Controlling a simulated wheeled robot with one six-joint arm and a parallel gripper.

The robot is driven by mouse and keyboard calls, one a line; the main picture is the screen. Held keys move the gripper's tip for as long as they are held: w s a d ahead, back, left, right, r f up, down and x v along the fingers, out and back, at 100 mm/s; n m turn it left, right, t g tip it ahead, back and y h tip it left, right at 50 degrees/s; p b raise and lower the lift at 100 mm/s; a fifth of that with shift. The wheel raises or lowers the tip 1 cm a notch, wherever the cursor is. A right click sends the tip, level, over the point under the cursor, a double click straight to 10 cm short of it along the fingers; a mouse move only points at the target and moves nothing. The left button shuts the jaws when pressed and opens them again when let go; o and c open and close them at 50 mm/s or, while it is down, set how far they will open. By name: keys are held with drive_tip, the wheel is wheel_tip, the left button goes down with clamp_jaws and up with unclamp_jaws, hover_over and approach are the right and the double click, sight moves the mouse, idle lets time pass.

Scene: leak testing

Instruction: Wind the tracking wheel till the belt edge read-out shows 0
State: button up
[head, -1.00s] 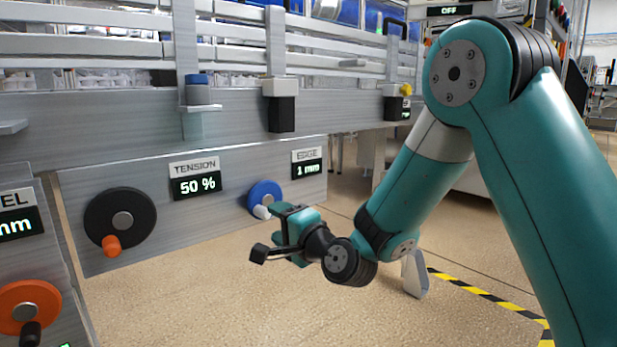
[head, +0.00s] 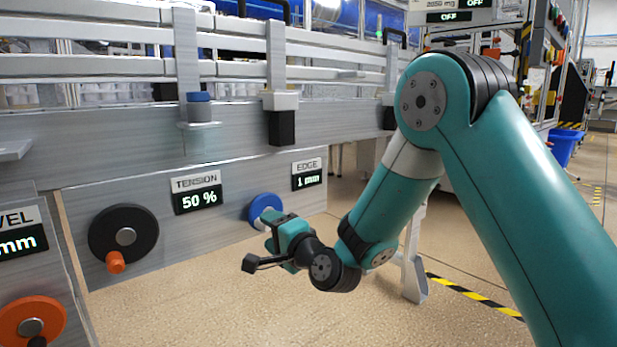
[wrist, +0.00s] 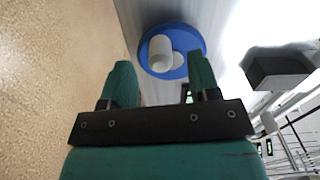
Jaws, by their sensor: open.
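The blue tracking wheel (head: 264,206) is mounted on the grey panel below the EDGE label. The edge read-out (head: 309,180) shows 1 mm. In the wrist view the blue wheel (wrist: 190,38) carries a white handle knob (wrist: 161,53) standing out toward me. My gripper (head: 271,227) is in front of the wheel and hides its lower part in the head view. In the wrist view my gripper (wrist: 163,80) has its two teal fingers apart, with the knob just beyond and between them. Contact with the knob does not show.
A black wheel with an orange knob (head: 123,233) and a tension read-out (head: 198,198) showing 50 % sit to the left. An orange wheel (head: 28,322) is at the lower left. The floor (head: 190,310) below the panel is clear.

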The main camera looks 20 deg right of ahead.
drive_tip(key=shift+p+x, duration=1.1)
drive_tip(key=c, duration=1)
drive_tip(key=r+m+p, duration=0.1)
drive_tip(key=m+p, duration=0.1)
drive_tip(key=p, duration=0.1)
drive_tip(key=shift+s, duration=0.1)
drive_tip(key=shift+a+r+m+p, duration=0.1)
drive_tip(key=shift+r+m+p, duration=0.05)
drive_tip(key=shift+m+p, duration=0.65)
drive_tip(key=shift+m, duration=0.6)
